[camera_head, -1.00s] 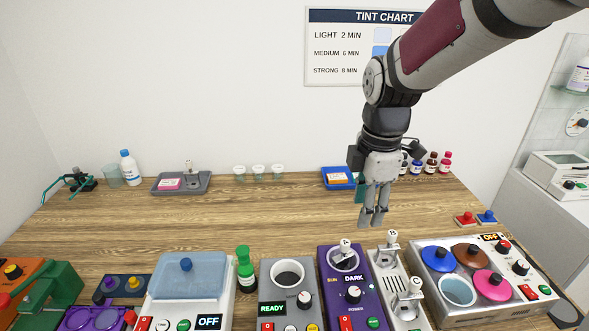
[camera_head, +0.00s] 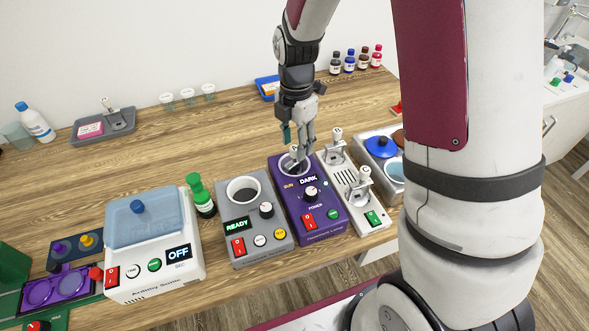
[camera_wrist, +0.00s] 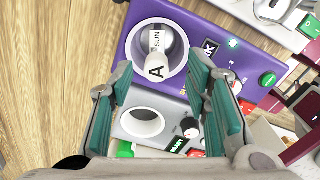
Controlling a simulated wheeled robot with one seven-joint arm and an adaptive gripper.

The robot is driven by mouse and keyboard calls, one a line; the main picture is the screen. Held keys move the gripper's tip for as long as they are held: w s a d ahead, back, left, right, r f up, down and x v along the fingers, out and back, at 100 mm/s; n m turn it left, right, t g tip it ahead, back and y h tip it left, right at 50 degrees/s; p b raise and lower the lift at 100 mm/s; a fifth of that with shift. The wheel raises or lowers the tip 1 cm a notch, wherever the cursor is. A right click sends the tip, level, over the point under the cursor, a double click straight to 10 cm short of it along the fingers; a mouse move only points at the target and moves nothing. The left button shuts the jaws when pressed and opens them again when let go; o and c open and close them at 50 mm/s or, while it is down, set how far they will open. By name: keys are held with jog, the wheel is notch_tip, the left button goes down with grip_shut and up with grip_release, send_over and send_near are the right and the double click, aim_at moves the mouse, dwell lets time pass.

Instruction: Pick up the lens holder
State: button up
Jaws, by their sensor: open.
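A lens holder with a pale knob marked A (camera_wrist: 155,72) stands in the round well of the purple SUN/DARK device (camera_head: 328,231); its upper part also shows in the head view (camera_head: 293,149). The device shows in the wrist view too (camera_wrist: 180,94). My gripper (camera_head: 301,152) is over this well. In the wrist view its two teal-padded fingers (camera_wrist: 161,70) are apart, with the knob between their tips in the picture. I cannot tell whether they touch it. Similar holders stand on the pale rack to the right (camera_head: 335,135) and in the grey tray (camera_head: 122,124).
A grey READY device (camera_head: 224,200) stands left of the purple one. A device with coloured lids (camera_head: 371,143) is on the right. The wooden table behind is mostly clear.

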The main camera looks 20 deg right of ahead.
aim_at(294, 163)
jog(key=shift+w+a+f+p, duration=0.1)
jog(key=shift+f+p, duration=0.4)
jog(key=shift+f, duration=2.1)
jog(key=shift+c, duration=0.6)
grip_shut()
